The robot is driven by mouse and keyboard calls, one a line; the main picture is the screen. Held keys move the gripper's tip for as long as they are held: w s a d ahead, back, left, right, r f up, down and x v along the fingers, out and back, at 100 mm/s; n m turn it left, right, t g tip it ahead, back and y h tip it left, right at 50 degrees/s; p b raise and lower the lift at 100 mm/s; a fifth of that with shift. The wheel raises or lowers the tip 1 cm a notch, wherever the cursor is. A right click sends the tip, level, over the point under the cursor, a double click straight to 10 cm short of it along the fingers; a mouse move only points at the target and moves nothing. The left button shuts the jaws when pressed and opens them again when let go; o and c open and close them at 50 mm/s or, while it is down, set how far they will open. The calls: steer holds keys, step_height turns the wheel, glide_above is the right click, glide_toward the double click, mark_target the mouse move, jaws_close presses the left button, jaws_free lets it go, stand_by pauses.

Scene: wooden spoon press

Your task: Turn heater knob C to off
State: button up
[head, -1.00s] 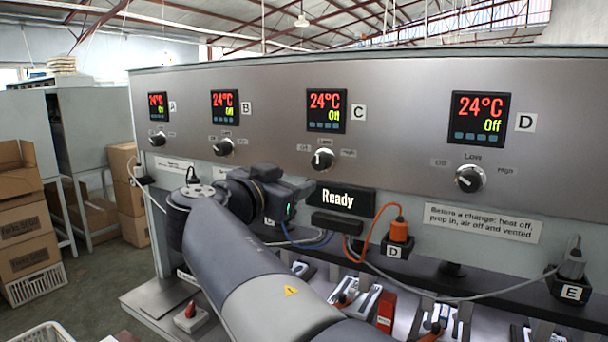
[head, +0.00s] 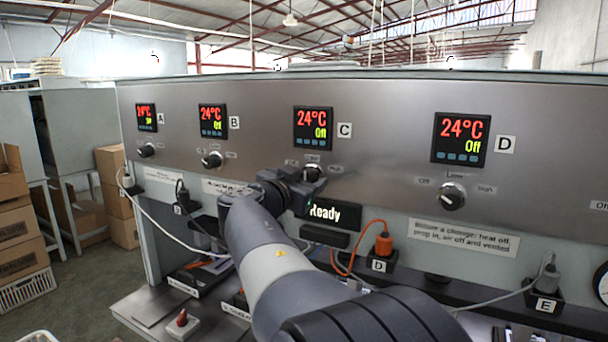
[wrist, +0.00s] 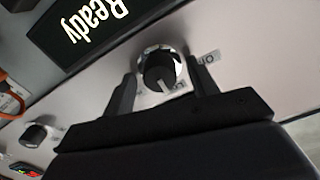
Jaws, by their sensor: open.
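Heater knob C (wrist: 158,68) is a dark round knob with a pale pointer line, on the steel panel under the display marked C (head: 313,129). In the wrist view its pointer points down, at the pale label beside it, not at the label reading Off (wrist: 208,57) to its right. My gripper (wrist: 161,72) is open, with one finger on each side of the knob. I cannot tell whether the fingers touch it. In the head view my gripper (head: 306,182) covers most of knob C.
Knob D (head: 452,197) is to the right; knob B (head: 212,160) and knob A (head: 146,150) are to the left. The Ready display (head: 328,214) is just below my gripper.

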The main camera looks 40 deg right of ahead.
steer(key=c, duration=1)
steer(key=shift+o, duration=0.2)
steer(key=shift+f+b, duration=0.1)
steer(key=shift+b, duration=0.3)
steer(key=n+b, duration=0.6)
steer(key=n, duration=0.3)
steer(key=shift+w, duration=0.1)
steer(key=shift+n+b, duration=0.3)
steer(key=shift+n, duration=1.1)
